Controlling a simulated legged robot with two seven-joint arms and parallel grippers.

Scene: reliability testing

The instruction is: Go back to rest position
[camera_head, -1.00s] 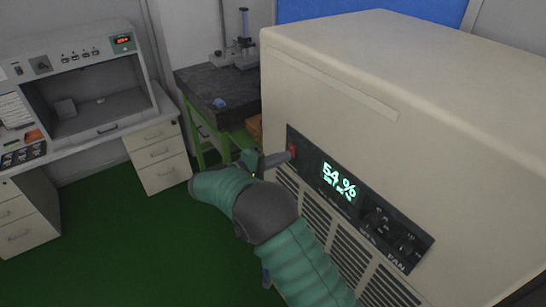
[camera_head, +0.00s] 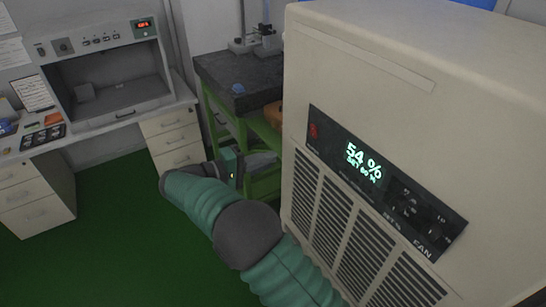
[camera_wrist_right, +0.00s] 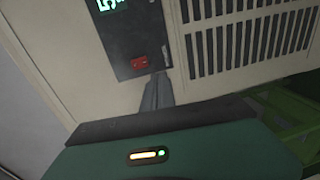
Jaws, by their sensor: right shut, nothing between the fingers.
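My right gripper (camera_head: 262,161) is shut and empty in the head view, in front of the green-legged bench and left of the large beige machine (camera_head: 455,95). In the right wrist view its closed fingers (camera_wrist_right: 156,92) point at the machine's front, just below a red button (camera_wrist_right: 139,63). The same red button (camera_head: 313,131) shows in the head view at the upper left of the dark control panel (camera_head: 335,142); the fingers are apart from it there. The panel's display (camera_head: 364,162) reads 54 %. My left gripper is not in view.
A white desk with drawers (camera_head: 172,138) and a hood-like cabinet (camera_head: 105,70) stands left. Green floor (camera_head: 120,235) is open at lower left.

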